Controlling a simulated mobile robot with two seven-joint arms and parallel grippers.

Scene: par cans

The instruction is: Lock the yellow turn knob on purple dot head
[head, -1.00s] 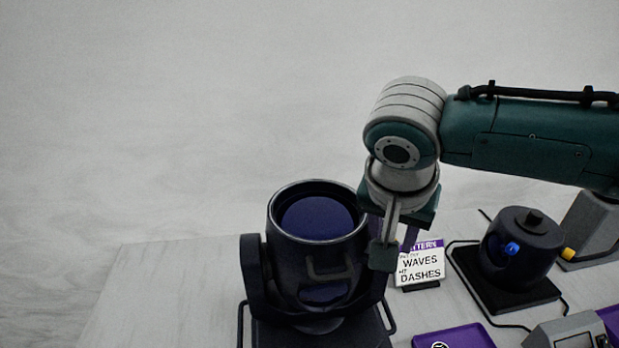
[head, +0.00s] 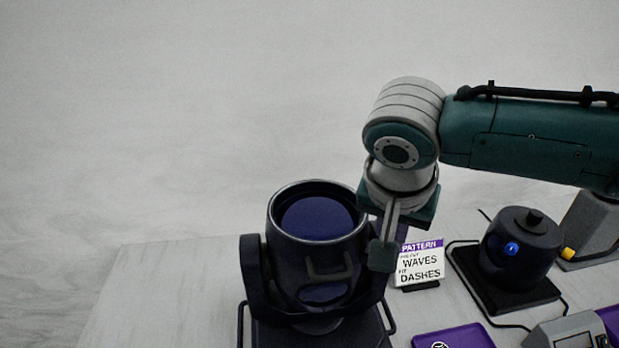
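The dark moving-head light (head: 318,240), with a round lens facing up, stands in its yoke (head: 252,275) at the centre of the table. My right gripper (head: 383,256) points down at the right arm of that yoke. One finger shows there, and I cannot tell whether the fingers are shut on anything. No yellow turn knob shows on this light; its right side is partly behind my gripper. No purple dot can be made out on it. My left gripper is not in view.
A sign (head: 420,265) reading PATTERN, WAVES, DASHES stands just right of my gripper. Further right are a smaller dark can with a blue knob (head: 520,248), a grey block with a yellow part (head: 568,253), a purple tray (head: 453,338) and cables. The table's left is clear.

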